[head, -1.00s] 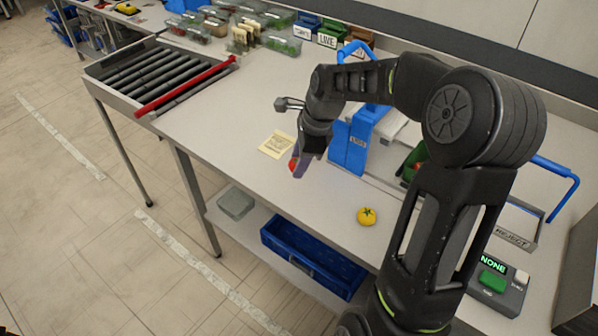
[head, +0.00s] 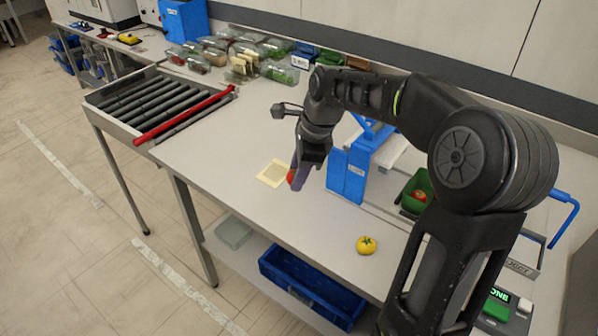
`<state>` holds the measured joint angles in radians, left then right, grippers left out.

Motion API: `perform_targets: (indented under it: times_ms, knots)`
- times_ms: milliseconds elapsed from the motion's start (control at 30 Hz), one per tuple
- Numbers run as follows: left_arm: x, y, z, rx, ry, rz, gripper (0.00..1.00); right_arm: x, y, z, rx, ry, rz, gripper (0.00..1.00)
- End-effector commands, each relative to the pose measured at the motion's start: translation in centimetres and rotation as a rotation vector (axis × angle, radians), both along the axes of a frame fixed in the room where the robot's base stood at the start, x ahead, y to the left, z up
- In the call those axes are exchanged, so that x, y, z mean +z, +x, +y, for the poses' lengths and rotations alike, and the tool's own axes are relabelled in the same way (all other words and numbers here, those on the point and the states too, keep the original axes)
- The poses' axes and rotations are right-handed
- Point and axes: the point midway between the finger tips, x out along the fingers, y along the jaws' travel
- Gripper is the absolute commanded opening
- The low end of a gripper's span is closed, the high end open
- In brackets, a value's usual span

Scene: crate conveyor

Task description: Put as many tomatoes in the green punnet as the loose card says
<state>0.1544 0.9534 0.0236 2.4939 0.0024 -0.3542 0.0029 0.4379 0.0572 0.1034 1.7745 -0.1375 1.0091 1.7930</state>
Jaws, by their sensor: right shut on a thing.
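My right gripper (head: 300,170) is shut on a red tomato (head: 291,177), which is partly hidden behind its fingers, close to the table beside the card. The loose card (head: 272,173) is pale yellow and lies flat on the table; its writing is too small to read. The green punnet (head: 404,201) stands to the right, partly hidden by my right arm, with a red tomato (head: 420,195) in it. A yellow tomato (head: 366,245) with a green top lies on the table near the front edge. My left gripper is out of view.
A blue upright device (head: 347,175) stands between my right gripper and the punnet. A roller conveyor (head: 165,100) with a red bar is at the left. Several filled clear punnets (head: 280,74) line the back. A blue crate (head: 310,285) sits on the lower shelf.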

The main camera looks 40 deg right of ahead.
Motion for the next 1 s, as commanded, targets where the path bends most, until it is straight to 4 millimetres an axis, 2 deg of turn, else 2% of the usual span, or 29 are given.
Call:
perform_targets:
  times_ms: [167, 267, 367, 467, 700, 800, 900, 1000]
  knots:
    - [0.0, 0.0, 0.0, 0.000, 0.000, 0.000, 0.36, -0.3, 0.4, 0.6, 0.074, 0.000, 0.001, 0.00]
    - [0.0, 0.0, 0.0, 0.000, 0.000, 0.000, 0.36, -0.9, 0.9, 1.7, 0.208, 0.002, 0.002, 0.00]
    - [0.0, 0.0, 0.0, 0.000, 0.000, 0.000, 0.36, -1.9, 1.8, 3.5, 0.427, 0.003, 0.003, 0.00]
    - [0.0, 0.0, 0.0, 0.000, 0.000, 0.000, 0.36, -3.2, 2.7, 6.1, 0.726, 0.006, 0.003, 0.00]
    - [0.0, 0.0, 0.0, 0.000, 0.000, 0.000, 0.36, -6.5, 4.2, 13.4, 1.573, 0.006, 0.004, 0.00]
    - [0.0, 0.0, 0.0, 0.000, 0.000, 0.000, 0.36, -7.5, 4.3, 15.6, 1.844, 0.004, 0.004, 0.00]
    - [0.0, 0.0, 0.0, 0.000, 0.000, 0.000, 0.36, -8.2, 4.3, 16.9, 2.015, 0.003, 0.004, 0.00]
    - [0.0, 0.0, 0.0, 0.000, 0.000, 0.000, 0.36, -8.4, 4.3, 17.5, 2.091, 0.002, 0.001, 0.00]
